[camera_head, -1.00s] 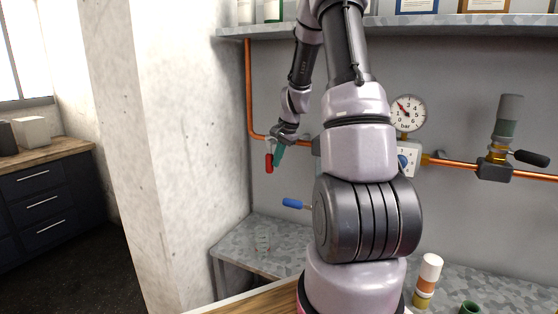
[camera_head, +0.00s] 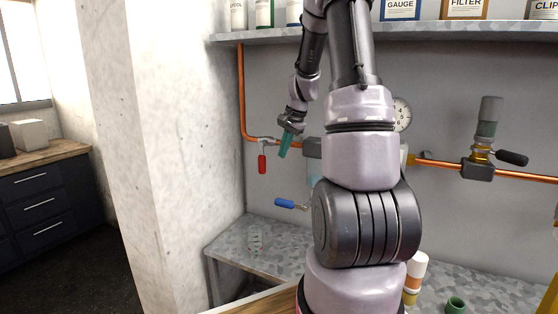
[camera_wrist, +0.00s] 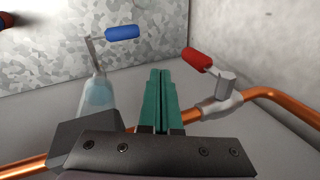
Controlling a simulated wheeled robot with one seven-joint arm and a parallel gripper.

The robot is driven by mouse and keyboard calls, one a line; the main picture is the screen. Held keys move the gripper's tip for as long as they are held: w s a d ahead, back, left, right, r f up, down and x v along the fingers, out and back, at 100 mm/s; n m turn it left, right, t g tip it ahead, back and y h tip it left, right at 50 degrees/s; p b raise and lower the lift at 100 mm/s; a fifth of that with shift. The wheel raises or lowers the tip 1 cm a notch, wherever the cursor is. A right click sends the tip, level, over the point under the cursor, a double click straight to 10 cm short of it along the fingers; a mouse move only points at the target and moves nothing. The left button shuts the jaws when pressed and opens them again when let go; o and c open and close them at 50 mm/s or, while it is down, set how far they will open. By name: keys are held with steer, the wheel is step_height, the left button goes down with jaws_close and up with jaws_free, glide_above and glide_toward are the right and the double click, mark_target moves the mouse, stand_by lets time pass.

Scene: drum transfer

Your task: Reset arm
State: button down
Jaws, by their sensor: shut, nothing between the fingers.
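My gripper (camera_head: 285,146) has green fingers and is shut and empty. In the head view it hangs in front of the back wall, just right of the red-handled valve. In the wrist view the two green fingers (camera_wrist: 162,98) lie together with nothing between them. The red handle (camera_head: 262,164) hangs down below the copper pipe; it also shows in the wrist view (camera_wrist: 196,60), apart from the fingers. The blue handle (camera_head: 285,203) lies lower, also seen in the wrist view (camera_wrist: 122,32).
A copper pipe (camera_head: 240,95) runs along the wall. A shelf (camera_head: 300,33) with bottles and boxes is above. A speckled metal bench (camera_head: 245,240) is below. A concrete pillar (camera_head: 150,130) stands left. A pressure gauge (camera_head: 402,115) is partly hidden by my arm.

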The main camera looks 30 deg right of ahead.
steer(key=shift+v, duration=2.2)
steer(key=s+a+r+n+t, duration=0.1)
steer(key=s+a+r+n, duration=0.1)
steer(key=s+a+r, duration=0.5)
steer(key=s+a+r+n+t, duration=0.1)
steer(key=s+a+r+n, duration=0.2)
steer(key=s, duration=0.6)
steer(key=s+a+r+n+t, duration=0.1)
steer(key=s+a+r+n, duration=0.2)
steer(key=s+a, duration=0.4)
steer(key=shift+s+a+r+t, duration=0.3)
steer(key=shift+s+r, duration=0.6)
steer(key=shift+s, duration=0.25)
steer(key=shift+d, duration=0.1)
